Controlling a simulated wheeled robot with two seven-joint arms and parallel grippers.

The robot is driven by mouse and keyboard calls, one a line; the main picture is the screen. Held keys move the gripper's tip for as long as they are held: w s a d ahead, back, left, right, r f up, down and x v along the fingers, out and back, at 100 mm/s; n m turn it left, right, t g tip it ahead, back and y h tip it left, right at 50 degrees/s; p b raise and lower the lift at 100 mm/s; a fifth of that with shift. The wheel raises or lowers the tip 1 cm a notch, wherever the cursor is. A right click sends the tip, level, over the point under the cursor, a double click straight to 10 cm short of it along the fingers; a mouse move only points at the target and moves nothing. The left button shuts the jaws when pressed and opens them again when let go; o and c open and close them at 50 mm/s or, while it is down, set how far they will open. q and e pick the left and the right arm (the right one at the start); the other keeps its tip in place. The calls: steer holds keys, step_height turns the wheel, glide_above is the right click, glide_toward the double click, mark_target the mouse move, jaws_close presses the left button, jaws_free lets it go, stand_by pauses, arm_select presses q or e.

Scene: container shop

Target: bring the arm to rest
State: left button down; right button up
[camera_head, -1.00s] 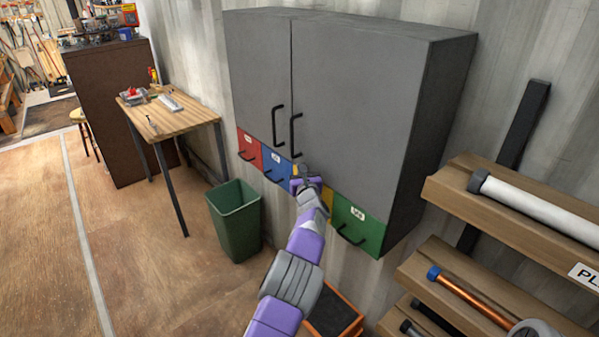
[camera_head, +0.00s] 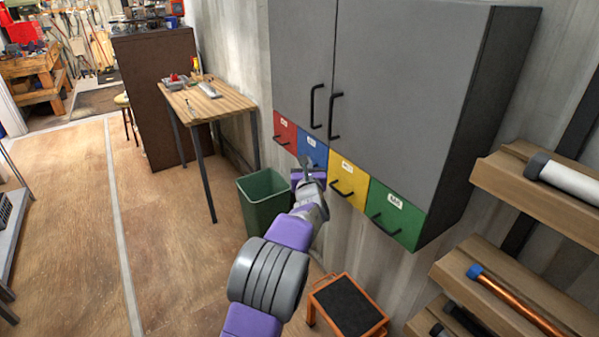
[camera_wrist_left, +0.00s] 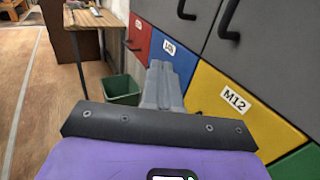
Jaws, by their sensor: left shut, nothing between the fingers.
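My left arm reaches up from the bottom of the head view. My left gripper (camera_head: 306,166) is shut and empty, in front of the lower part of the blue drawer (camera_head: 313,147). In the left wrist view, the shut fingers (camera_wrist_left: 163,85) point forward with nothing between them. The red drawer (camera_head: 285,129), yellow drawer (camera_head: 348,172) and green drawer (camera_head: 398,207) sit in the same row, and all look closed. I cannot tell the exact gap between gripper and drawers. My right gripper is not in view.
The grey cabinet (camera_head: 405,90) hangs above the drawers with its doors closed. A green bin (camera_head: 262,205) and an orange step stool (camera_head: 347,303) stand below. Wooden shelves with pipes (camera_head: 540,190) are at right, a workbench (camera_head: 215,103) at left. Floor at left is clear.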

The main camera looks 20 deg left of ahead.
arm_select(q)
steer(key=shift+s+a, duration=0.65)
steer(key=shift+s, duration=0.35)
steer(key=s+f+n+g+h, duration=0.1)
steer(key=s+f+n+g, duration=0.35)
steer(key=f, duration=0.95)
steer(key=s+f+n+g+h, duration=0.2)
steer(key=s+f+n+g, duration=0.3)
steer(key=f, duration=0.8)
steer(key=s+d+f+n+g+h, duration=0.45)
steer(key=s+d+f, duration=0.35)
steer(key=s+f, duration=0.5)
steer(key=s+d+f+n+h, duration=0.2)
steer(key=s+d+n, duration=0.4)
steer(key=s+n, duration=0.3)
steer(key=s+d+f+n+g+h, duration=0.1)
steer(key=s+d+f+n+h, duration=0.1)
steer(key=s+d+f+n, duration=0.2)
steer(key=shift+s+d+n+g, duration=0.3)
steer(key=shift+s+d+n, duration=1.45)
steer(key=shift+s+n, duration=1.55)
steer(key=shift+s+h, duration=0.1)
steer(key=shift+h, duration=0.15)
